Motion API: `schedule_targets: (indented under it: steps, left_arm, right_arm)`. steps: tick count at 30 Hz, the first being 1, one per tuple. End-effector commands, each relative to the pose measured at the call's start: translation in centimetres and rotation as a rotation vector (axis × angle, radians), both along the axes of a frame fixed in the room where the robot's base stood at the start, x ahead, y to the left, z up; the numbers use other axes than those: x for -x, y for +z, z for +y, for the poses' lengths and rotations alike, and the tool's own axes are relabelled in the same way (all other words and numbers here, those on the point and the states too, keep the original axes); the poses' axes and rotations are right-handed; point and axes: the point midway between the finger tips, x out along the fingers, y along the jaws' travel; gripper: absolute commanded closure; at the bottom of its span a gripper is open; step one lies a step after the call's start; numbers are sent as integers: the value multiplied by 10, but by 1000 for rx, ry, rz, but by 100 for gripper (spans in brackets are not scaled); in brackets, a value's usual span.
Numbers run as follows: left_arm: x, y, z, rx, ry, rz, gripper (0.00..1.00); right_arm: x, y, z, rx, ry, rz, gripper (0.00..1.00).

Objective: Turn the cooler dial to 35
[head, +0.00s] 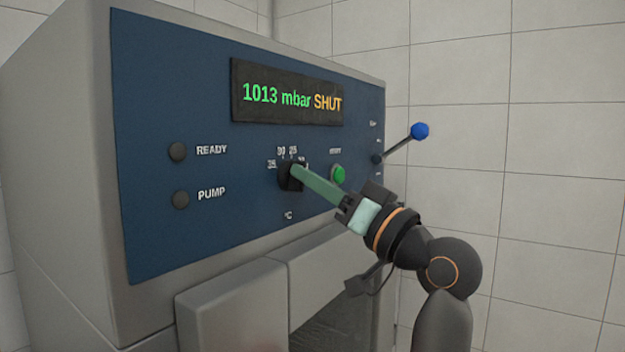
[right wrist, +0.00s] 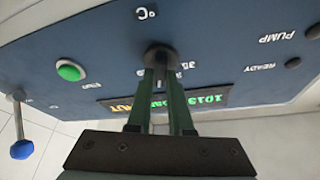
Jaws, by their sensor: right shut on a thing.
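The cooler dial (head: 289,178) is a small black knob on the blue front panel (head: 230,200), marked °C below. White scale numbers, among them 35, 30 and 25, arc over it. My right gripper (head: 297,172) is shut on the dial, its green fingers reaching in from the lower right and partly hiding the scale's right end. In the right wrist view the dial (right wrist: 160,54) sits between the tips of my right gripper (right wrist: 161,70), with the panel upside down. The dial's pointer direction cannot be made out. My left gripper is not in view.
A display (head: 290,95) above reads 1013 mbar SHUT. A green button (head: 338,174) sits close right of the dial, near my fingers. A lever with a blue ball (head: 419,131) sticks out at the panel's right. READY (head: 178,152) and PUMP (head: 181,199) lamps are dark at left.

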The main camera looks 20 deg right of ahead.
Motion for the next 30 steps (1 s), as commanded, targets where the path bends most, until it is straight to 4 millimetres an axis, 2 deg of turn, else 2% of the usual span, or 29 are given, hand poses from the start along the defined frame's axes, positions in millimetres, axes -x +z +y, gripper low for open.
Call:
schedule_targets:
  steps: [17,25,30]
  left_arm:
    - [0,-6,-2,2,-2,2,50]
    - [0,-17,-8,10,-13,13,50]
    - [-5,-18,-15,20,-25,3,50]
  right_arm:
    - [0,-2,-1,57,-2,-42,100]
    - [-1,-4,-2,213,-5,-160,100]
    - [-1,-3,-3,338,-5,-259,100]
